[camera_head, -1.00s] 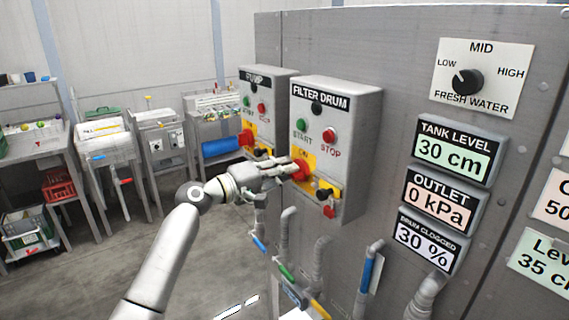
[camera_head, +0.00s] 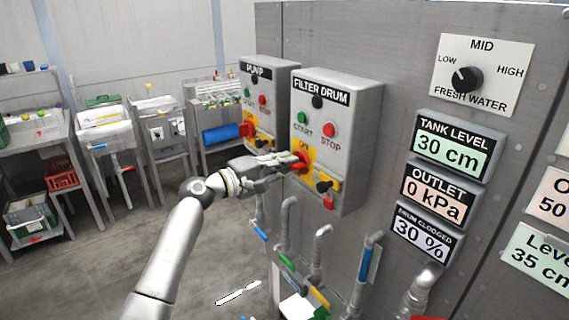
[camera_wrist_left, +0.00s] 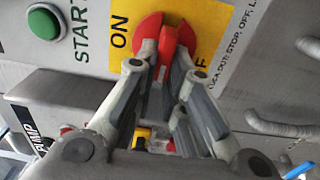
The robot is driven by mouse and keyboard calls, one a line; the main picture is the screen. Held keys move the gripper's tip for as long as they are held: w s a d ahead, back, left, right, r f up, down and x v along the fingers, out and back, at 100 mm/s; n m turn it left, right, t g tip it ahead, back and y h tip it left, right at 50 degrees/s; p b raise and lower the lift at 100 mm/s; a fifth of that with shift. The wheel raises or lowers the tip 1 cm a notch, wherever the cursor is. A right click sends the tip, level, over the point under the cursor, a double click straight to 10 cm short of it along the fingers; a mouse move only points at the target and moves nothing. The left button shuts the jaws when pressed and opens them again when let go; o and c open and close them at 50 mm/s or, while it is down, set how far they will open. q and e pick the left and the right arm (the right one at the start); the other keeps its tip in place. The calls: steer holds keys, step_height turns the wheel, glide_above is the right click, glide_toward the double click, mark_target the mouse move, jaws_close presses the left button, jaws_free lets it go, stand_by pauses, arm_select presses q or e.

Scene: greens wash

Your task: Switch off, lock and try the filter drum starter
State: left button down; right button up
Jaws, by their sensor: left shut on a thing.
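The filter drum starter (camera_head: 347,122) is a grey box on the panel wall, with a green START button (camera_head: 301,118), a red STOP button (camera_head: 329,131) and a red rotary handle (camera_head: 304,161) on a yellow plate. My left gripper (camera_head: 295,162) is at this handle, shut on it. In the left wrist view the fingers (camera_wrist_left: 168,75) close on the raised red grip (camera_wrist_left: 167,45), between the ON and OFF words. Below the handle a yellow hasp part with a black knob (camera_head: 323,186) and a red piece (camera_head: 329,203) show. My right gripper is out of view.
The pump starter (camera_head: 268,95) stands close on the left, with its own red handle (camera_head: 247,130). Pipes with coloured valve levers (camera_head: 365,266) stick out below. Display panels (camera_head: 455,146) are on the right. Floor (camera_head: 110,260) is open on the left.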

arm_select(q)
steer(key=c, duration=1.5)
jaws_free()
steer(key=v, duration=1.2)
